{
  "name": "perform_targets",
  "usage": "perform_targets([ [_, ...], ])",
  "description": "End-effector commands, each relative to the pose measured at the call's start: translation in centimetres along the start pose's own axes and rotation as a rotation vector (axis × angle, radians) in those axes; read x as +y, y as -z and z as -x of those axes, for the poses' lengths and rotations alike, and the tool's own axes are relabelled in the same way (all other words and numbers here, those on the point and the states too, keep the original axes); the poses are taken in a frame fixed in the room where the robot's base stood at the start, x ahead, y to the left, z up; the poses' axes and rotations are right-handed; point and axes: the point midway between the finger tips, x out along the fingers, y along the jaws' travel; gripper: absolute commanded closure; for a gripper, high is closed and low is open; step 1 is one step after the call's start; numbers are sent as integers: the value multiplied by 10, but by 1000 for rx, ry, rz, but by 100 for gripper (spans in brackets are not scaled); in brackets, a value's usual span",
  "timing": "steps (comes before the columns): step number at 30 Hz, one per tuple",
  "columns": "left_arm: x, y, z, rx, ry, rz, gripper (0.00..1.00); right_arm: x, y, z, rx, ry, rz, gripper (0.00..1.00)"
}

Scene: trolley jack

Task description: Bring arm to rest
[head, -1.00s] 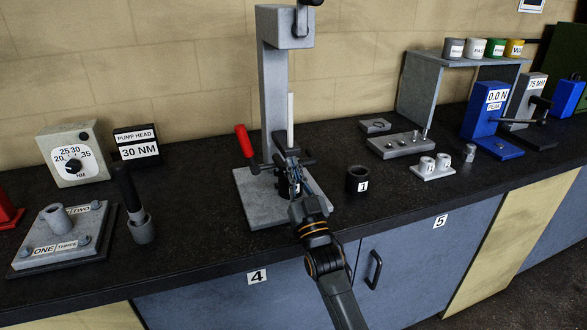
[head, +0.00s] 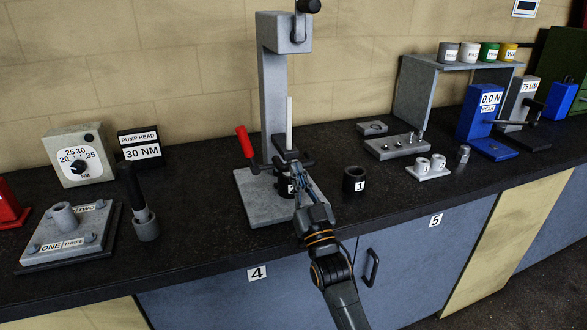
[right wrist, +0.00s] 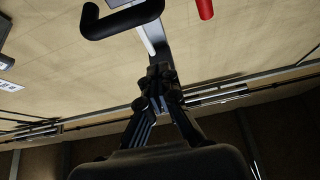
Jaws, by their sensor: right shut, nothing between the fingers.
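My right gripper (head: 298,172) comes in from the lower right of the grey press (head: 272,95) in the head view. Its fingers are closed together with nothing between them. It is at the front right of a black labelled cup (head: 284,187) on the press base and partly covers it. I cannot tell whether it touches the cup. In the right wrist view the closed fingers (right wrist: 160,88) meet in the middle, with a black bent handle (right wrist: 122,20) beyond them. My left gripper is not in view.
A black cup marked 1 (head: 354,179) stands just right of the gripper. A red-handled lever (head: 245,142) is left of the press column. A bolt plate (head: 395,146) and blue gauge (head: 482,112) stand to the right. The bench front right of the cup is clear.

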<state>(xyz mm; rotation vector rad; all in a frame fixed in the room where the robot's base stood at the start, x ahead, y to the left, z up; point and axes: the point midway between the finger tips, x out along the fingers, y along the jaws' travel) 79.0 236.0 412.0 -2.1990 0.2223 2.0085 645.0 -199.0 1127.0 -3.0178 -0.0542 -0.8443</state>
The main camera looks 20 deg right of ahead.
Motion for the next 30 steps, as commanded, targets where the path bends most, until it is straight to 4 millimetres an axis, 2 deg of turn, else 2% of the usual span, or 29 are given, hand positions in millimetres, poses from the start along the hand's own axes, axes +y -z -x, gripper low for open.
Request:
perform_targets([
  [1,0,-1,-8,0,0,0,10,0,-2,14,3,0,1,100],
  [3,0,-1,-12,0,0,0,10,0,-1,28,5,0,1,100],
  [7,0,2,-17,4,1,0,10,0,1,48,8,0,1,100],
  [11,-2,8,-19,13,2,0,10,0,3,58,10,0,1,100],
  [16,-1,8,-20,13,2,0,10,0,3,62,4,1,1,100],
  [20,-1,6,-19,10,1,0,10,0,-13,74,-91,5,5,100],
  [23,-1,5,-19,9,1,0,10,-2,-39,99,-258,13,10,100],
  [26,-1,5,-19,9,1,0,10,-4,-69,139,-477,25,17,100],
  [29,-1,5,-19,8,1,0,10,-6,-93,188,-703,38,26,100],
  [30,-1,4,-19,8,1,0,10,-7,-101,210,-793,43,29,100],
])
